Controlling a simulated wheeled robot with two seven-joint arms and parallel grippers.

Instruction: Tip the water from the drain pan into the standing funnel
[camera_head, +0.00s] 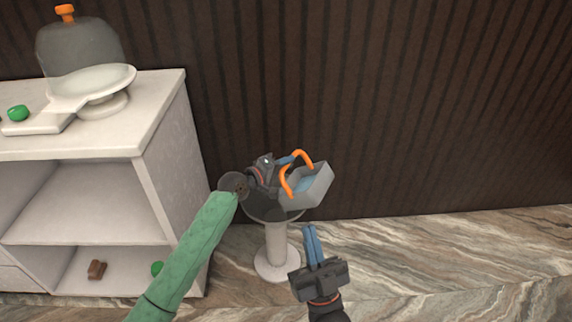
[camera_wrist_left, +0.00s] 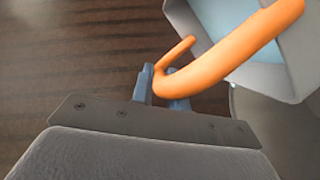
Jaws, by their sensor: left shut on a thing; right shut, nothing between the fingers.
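The drain pan (camera_head: 311,188) is a grey box with an orange handle (camera_head: 285,180) and pale blue water inside. My left gripper (camera_head: 288,160) is shut on the orange handle and holds the pan tilted above the standing funnel. In the left wrist view the handle (camera_wrist_left: 225,52) passes by the blue fingertips (camera_wrist_left: 162,88), and the pan (camera_wrist_left: 290,65) with water shows at top right. The standing funnel (camera_head: 277,245) has a pale stem and round base; its dark bowl is mostly hidden under the pan and gripper. My right gripper (camera_head: 311,245) is shut and empty, lower right of the funnel.
A white counter (camera_head: 165,130) with open shelves stands at the left. On it are a cake stand (camera_head: 100,84), a glass dome with an orange knob (camera_head: 68,45) and a green ball (camera_head: 18,113). A dark slatted wall is behind. The marble floor at right is clear.

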